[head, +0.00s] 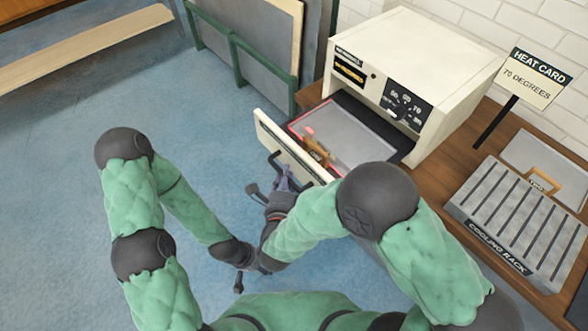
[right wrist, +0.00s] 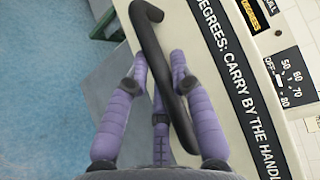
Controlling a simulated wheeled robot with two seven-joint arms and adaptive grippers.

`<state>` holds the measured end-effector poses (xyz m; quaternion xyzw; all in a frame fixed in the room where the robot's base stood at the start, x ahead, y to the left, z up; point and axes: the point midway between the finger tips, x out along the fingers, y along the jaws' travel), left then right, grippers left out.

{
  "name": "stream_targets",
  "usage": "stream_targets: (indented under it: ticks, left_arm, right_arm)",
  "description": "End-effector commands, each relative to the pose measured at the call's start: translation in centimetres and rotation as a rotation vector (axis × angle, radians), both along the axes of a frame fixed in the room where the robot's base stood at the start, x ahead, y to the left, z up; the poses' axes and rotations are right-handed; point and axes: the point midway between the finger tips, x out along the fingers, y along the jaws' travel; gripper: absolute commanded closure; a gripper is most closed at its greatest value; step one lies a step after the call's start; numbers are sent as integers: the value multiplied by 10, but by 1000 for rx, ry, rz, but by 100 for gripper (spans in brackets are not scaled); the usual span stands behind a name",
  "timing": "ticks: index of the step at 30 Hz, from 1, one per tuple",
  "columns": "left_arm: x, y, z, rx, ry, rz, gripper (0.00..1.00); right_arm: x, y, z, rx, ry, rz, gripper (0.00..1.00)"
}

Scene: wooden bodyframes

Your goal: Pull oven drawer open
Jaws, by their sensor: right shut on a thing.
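The cream oven (head: 415,75) stands on a wooden bench, with a dial and a label on its front. Its drawer (head: 272,134) is pulled out to the left. A grey tray (head: 345,130) with a red-marked edge and a wooden handle (head: 317,150) lies in it. My right gripper (head: 283,182) is at the drawer front. In the right wrist view, its purple fingers (right wrist: 160,68) are shut on the black drawer handle (right wrist: 150,35). My left gripper (head: 239,284) is low in the middle of the head view, largely hidden, its jaws unclear.
A cooling rack (head: 520,225) stands on the bench (head: 440,175) at the right, with another wooden-handled tray (head: 550,165) behind it. A heat card sign (head: 530,80) stands beside the oven. Green-framed boards (head: 245,55) lean behind. The blue floor (head: 60,200) is clear at the left.

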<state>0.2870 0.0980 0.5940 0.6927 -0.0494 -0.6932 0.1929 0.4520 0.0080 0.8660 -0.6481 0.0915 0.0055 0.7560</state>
Motion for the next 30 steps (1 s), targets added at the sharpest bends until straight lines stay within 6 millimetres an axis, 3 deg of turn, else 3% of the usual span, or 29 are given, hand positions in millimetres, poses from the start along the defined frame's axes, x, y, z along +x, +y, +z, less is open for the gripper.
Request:
stream_targets:
  ticks: [14,15,17,30]
  left_arm:
    - [0,0,0,0,0,0,41]
    - [0,0,0,0,0,0,41]
    - [0,0,0,0,0,0,41]
    - [0,0,0,0,0,0,41]
  right_arm:
    - [-3,4,-1,1,3,0,100]
    - [-3,4,-1,1,3,0,68]
    - [-3,4,-1,0,3,0,51]
    - [-8,5,1,0,1,3,51]
